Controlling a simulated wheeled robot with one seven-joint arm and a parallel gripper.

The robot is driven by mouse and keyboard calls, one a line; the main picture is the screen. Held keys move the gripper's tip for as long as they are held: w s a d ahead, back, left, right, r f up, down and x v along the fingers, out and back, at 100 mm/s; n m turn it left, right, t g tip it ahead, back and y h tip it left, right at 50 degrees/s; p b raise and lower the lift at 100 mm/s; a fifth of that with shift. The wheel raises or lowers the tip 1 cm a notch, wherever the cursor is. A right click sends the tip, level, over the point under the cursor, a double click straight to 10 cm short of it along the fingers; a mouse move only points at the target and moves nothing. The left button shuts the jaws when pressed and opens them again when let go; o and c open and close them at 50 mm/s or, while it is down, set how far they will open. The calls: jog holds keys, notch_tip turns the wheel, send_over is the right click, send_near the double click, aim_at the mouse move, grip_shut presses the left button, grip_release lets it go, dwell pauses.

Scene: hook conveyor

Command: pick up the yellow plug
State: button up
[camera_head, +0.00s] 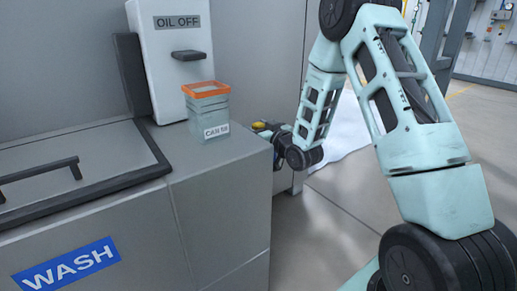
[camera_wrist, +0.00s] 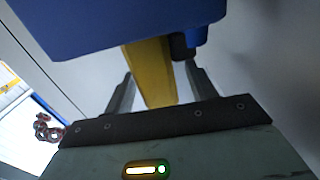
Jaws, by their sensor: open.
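In the wrist view a yellow piece, which looks like the yellow plug (camera_wrist: 152,78), hangs below a large blue body (camera_wrist: 130,22). A dark cylindrical part (camera_wrist: 181,47) sits beside it. My gripper (camera_wrist: 160,82) is open, with one finger to each side of the yellow piece. I cannot tell whether either finger touches it. In the head view my gripper (camera_head: 268,130) is low beside the right end of the grey cabinet, partly hidden by its corner. A small yellow patch (camera_head: 258,126) shows there; I cannot tell whether it is the plug.
The grey cabinet (camera_head: 225,190) with a WASH label fills the left. A clear container with an orange rim (camera_head: 208,115) stands on its top near my gripper, before a white OIL OFF box (camera_head: 178,50). Open floor (camera_head: 320,225) lies to the right.

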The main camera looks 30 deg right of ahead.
jog(key=shift+w, duration=0.55)
grip_shut()
